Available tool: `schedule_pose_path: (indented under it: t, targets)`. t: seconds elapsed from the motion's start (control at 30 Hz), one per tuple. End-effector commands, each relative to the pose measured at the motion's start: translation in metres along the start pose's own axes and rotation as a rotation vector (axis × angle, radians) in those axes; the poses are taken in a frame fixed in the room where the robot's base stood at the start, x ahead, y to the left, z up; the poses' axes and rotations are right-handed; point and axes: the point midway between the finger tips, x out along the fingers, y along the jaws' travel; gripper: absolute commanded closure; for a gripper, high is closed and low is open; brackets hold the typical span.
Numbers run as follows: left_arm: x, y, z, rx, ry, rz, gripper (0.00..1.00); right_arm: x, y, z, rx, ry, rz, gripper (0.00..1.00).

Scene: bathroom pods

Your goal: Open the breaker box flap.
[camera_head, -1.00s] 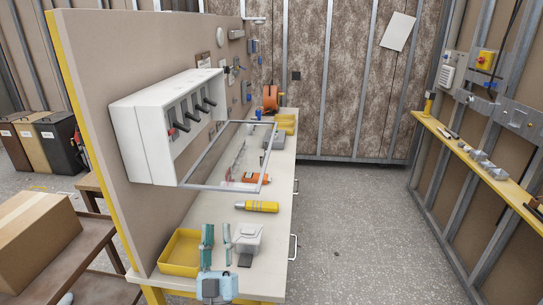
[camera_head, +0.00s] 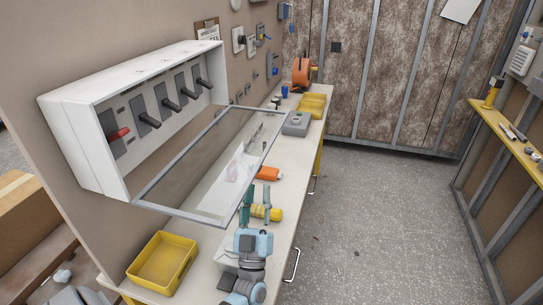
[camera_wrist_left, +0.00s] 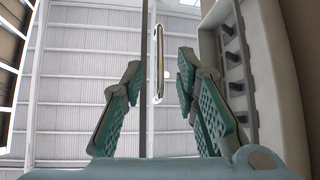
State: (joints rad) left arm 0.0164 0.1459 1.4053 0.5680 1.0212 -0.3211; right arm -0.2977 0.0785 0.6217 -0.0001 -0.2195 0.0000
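The white breaker box (camera_head: 80,150) hangs on the beige panel at left in the head view. Its front is uncovered, showing a row of black levers and one red lever. The flap, a clear pane in a grey frame (camera_head: 185,213), stands out from the box's lower edge over the bench. My left gripper (camera_head: 256,203) points up with its teal fingers apart, by the flap's near outer corner. In the left wrist view the open fingers (camera_wrist_left: 155,85) hold nothing; a thin dark bar (camera_wrist_left: 148,120) passes between them, and the box (camera_wrist_left: 270,80) is at right. I cannot tell whether they touch the flap.
The bench (camera_head: 205,270) below carries a yellow tray (camera_head: 162,262), a yellow cylinder (camera_head: 272,213), an orange tool (camera_head: 268,174) and a grey device (camera_head: 296,124).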

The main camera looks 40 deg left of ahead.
Motion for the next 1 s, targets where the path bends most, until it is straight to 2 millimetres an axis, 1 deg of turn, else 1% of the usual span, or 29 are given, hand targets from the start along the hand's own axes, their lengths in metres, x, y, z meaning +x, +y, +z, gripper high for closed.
schedule_pose_path:
  t: [0.07,0.3,0.4,0.5,0.67,0.7,0.77,0.8,0.87,1.0]
  targets:
    - [0.008,0.001,-0.001,-0.001,0.001,0.001,0.72,-0.003,0.001,0.001,0.000,-0.002,0.001,0.60]
    - [0.057,0.003,-0.002,-0.002,0.001,0.003,0.72,-0.018,0.003,0.005,-0.001,-0.011,0.002,0.60]
    - [0.070,0.003,-0.001,-0.002,0.000,0.002,0.72,-0.020,0.003,0.006,-0.002,-0.013,0.002,0.60]
    - [0.075,0.002,-0.001,-0.001,0.000,0.001,0.72,-0.021,0.003,0.005,-0.001,-0.012,0.002,0.60]
    - [0.074,0.001,0.000,0.000,-0.001,0.000,0.72,-0.019,0.003,0.002,-0.001,-0.007,0.002,0.60]
    - [0.074,0.001,0.000,0.000,-0.001,0.000,0.75,-0.019,0.003,0.001,-0.001,-0.006,0.002,0.60]
    - [0.074,0.001,0.000,0.000,0.000,0.000,0.85,-0.019,0.003,0.001,-0.001,-0.005,0.002,0.60]
    - [0.074,0.000,0.000,0.001,0.000,0.000,0.91,-0.019,0.003,0.001,-0.001,-0.004,0.002,0.60]
    - [0.074,0.000,0.000,0.001,0.000,0.000,1.00,-0.019,0.003,0.001,-0.001,-0.004,0.002,0.60]
    - [0.074,0.000,-0.001,0.001,0.000,0.000,1.00,-0.019,0.003,0.001,-0.001,-0.004,0.002,0.60]
